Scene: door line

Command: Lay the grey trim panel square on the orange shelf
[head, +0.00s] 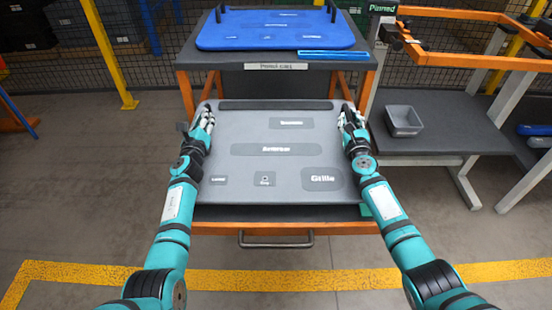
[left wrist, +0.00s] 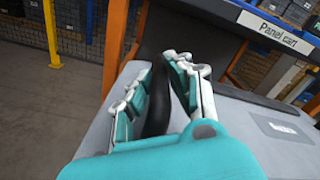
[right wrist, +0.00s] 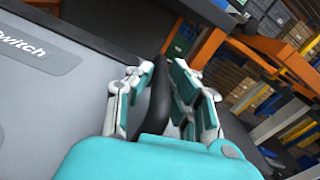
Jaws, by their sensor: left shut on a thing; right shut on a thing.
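The grey trim panel (head: 235,128) lies flat between my two arms in the head view, with darker labelled patches and a dark strip at its far edge. Below it is the orange shelf (head: 280,229); its orange front rail and a dark strip of its top show past the panel's near edge. I cannot tell whether the panel touches it. My left gripper (head: 205,117) is shut on a black handle (left wrist: 158,95) at the panel's left edge. My right gripper (head: 351,117) is shut on a black handle (right wrist: 157,98) at the right edge. Most of the shelf top is hidden.
A blue panel (head: 270,32) lies on the cart's upper deck (head: 230,60), beside a bright blue strip (head: 333,55). At the right, a grey bin (head: 404,121) stands on a dark bench (head: 445,138). A yellow post (head: 108,50) stands at the left. The near floor is clear.

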